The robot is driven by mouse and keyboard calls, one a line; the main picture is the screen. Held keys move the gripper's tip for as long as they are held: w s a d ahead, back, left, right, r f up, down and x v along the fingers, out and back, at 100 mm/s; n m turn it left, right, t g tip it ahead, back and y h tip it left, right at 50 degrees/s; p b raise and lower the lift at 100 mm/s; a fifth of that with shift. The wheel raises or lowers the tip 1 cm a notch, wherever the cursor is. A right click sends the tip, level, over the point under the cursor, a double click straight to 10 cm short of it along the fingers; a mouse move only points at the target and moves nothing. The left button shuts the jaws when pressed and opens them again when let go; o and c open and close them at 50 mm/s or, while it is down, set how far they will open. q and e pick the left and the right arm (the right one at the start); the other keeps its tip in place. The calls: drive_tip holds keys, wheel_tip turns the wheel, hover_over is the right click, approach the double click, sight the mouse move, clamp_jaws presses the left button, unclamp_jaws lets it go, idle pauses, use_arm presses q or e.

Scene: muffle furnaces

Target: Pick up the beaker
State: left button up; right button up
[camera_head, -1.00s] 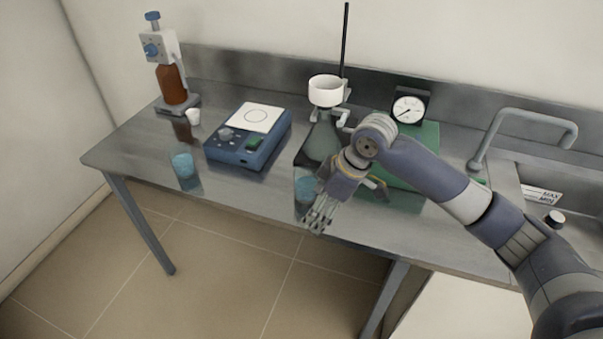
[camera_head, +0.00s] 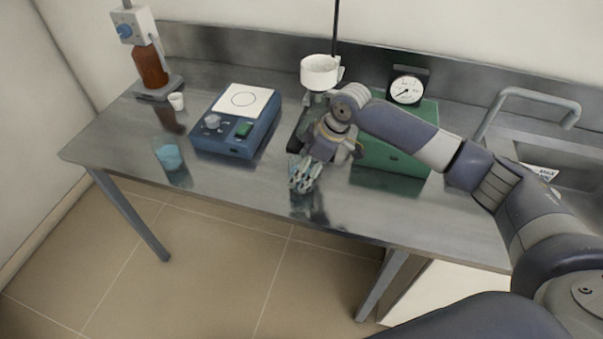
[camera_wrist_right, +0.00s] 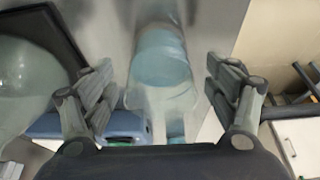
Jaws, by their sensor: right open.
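A clear beaker with blue liquid (camera_wrist_right: 162,60) stands between the two fingers of my right gripper (camera_wrist_right: 163,78) in the right wrist view. The fingers are spread, with a gap on either side of the glass. In the head view my right gripper (camera_head: 305,178) points down at the front part of the bench and largely hides this beaker. A second beaker with blue liquid (camera_head: 169,156) stands farther left on the bench, apart from the gripper. My left gripper is not in view.
A blue hotplate device (camera_head: 236,122) stands left of the gripper. A brown bottle dispenser (camera_head: 150,68) and small white cup (camera_head: 176,101) are farther left. A white bowl (camera_head: 320,72), a green box (camera_head: 390,150) and a dial gauge (camera_head: 407,90) stand behind. A sink tap (camera_head: 530,95) is right.

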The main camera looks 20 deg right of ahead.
drive_tip(key=shift+w+a+f, duration=0.1)
drive_tip(key=shift+a+f, duration=0.15)
drive_tip(key=shift+f, duration=0.35)
drive_tip(key=shift+w+a+f, duration=0.1)
drive_tip(key=shift+f, duration=0.45)
drive_tip(key=c, duration=1.2)
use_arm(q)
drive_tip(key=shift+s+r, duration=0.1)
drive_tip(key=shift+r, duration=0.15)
use_arm(e)
drive_tip(key=shift+r, duration=0.1)
drive_tip(key=shift+c, duration=0.6)
